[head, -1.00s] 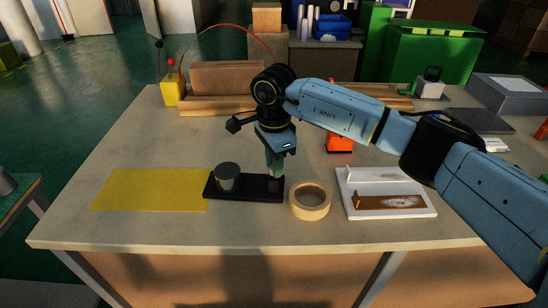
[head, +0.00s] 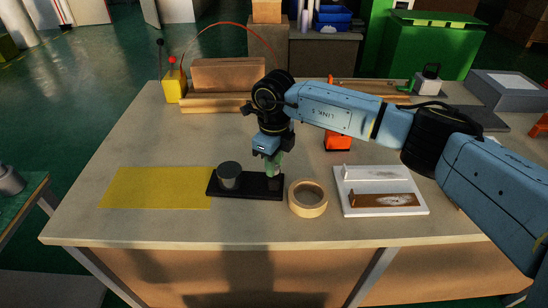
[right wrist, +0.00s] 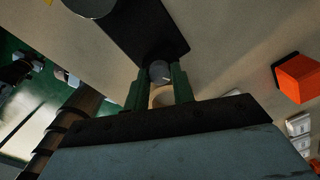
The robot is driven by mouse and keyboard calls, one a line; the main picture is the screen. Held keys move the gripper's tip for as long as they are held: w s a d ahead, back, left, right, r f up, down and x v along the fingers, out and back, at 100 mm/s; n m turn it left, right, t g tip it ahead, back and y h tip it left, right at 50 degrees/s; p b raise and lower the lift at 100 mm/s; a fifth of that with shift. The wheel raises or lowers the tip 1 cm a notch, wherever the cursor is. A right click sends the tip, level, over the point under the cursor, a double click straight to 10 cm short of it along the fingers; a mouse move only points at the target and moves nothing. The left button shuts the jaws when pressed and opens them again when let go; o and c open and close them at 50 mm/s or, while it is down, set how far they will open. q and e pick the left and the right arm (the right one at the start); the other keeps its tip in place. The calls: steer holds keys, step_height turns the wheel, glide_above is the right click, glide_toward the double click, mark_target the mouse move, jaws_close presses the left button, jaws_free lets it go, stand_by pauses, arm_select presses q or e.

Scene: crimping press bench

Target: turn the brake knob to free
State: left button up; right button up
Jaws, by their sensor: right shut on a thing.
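A black base plate (head: 252,191) lies on the table with a large grey cylinder (head: 229,171) standing at its left end. A small grey knob (right wrist: 160,72) with a white mark on its top stands at the plate's other end. My right gripper (head: 273,172) points down over that right end. In the right wrist view the green fingers (right wrist: 158,84) are on either side of the knob, shut on it. In the head view the fingers mostly hide the knob. My left gripper is not in view.
A tape roll (head: 308,197) stands close right of the plate, then a white tray (head: 381,208) with a brown piece. A yellow mat (head: 150,188) lies to the left. An orange block (head: 338,138) and wooden blocks (head: 228,76) stand behind.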

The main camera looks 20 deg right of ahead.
steer(key=m+p, duration=0.2)
steer(key=m, duration=0.3)
steer(key=shift+r+m, duration=0.1)
steer(key=shift+m, duration=0.3)
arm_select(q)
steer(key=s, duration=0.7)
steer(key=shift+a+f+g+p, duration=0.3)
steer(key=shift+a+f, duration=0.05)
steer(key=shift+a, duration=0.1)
arm_select(e)
steer(key=shift+m, duration=0.3)
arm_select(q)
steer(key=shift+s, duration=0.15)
arm_select(e)
steer(key=o, duration=1)
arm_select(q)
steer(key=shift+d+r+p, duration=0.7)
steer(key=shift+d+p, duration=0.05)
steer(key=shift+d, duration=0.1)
arm_select(e)
step_height(320, 180, up, 13)
steer(key=shift+r, duration=0.15)
